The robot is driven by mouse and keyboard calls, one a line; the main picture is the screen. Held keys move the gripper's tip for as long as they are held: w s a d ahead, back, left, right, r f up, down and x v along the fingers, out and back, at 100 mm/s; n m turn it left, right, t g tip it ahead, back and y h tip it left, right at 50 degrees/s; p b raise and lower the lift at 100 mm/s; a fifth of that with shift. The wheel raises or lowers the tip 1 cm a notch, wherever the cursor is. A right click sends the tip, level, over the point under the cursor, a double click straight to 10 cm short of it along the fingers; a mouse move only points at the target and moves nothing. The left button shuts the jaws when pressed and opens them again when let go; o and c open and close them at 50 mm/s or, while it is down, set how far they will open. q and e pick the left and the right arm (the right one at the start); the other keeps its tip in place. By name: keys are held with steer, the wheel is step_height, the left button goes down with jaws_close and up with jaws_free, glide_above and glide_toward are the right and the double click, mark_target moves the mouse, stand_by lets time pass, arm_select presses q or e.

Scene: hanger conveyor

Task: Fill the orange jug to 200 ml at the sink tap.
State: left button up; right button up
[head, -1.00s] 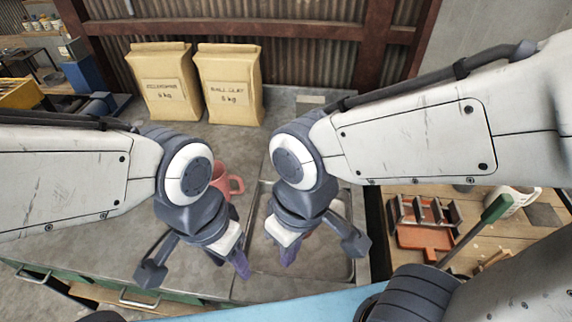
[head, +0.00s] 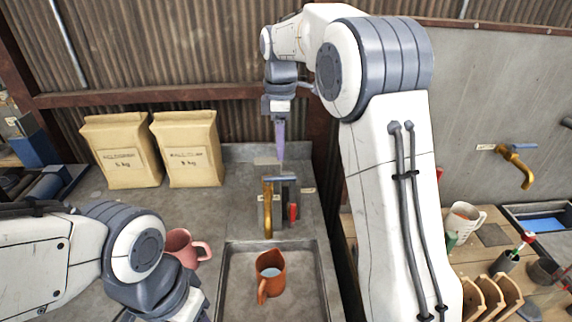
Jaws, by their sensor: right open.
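The orange jug (head: 270,283) stands upright in the sink (head: 232,290), below the brass tap (head: 268,212) and a little in front of it. A pale grey-blue surface shows inside the jug; I cannot read its level. The tap has a blue lever (head: 281,179) on top. My right gripper (head: 280,150) points down with its purple fingers just above and behind the lever. It is open and empty, seen nearly edge-on. My left wrist shows at the bottom left, but its fingers are outside the frame.
A pink mug (head: 182,248) stands left of the sink, close to my left arm. Two paper sacks (head: 120,150) (head: 188,148) stand on the counter at the back left. A red-handled item (head: 293,212) is right of the tap. Another brass tap (head: 517,165) is on the right wall.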

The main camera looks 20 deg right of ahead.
mark_target(288, 176)
steer(key=shift+n, duration=0.3)
steer(key=d+f, duration=0.1)
steer(key=f, duration=0.2)
steer(key=w+f+p, duration=0.1)
steer(key=f, duration=0.2)
steer(key=d+f+p, duration=0.1)
steer(key=f, duration=0.3)
steer(key=shift+w+d, duration=0.2)
steer(key=shift+d, duration=0.1)
jaws_close()
stand_by(0.8)
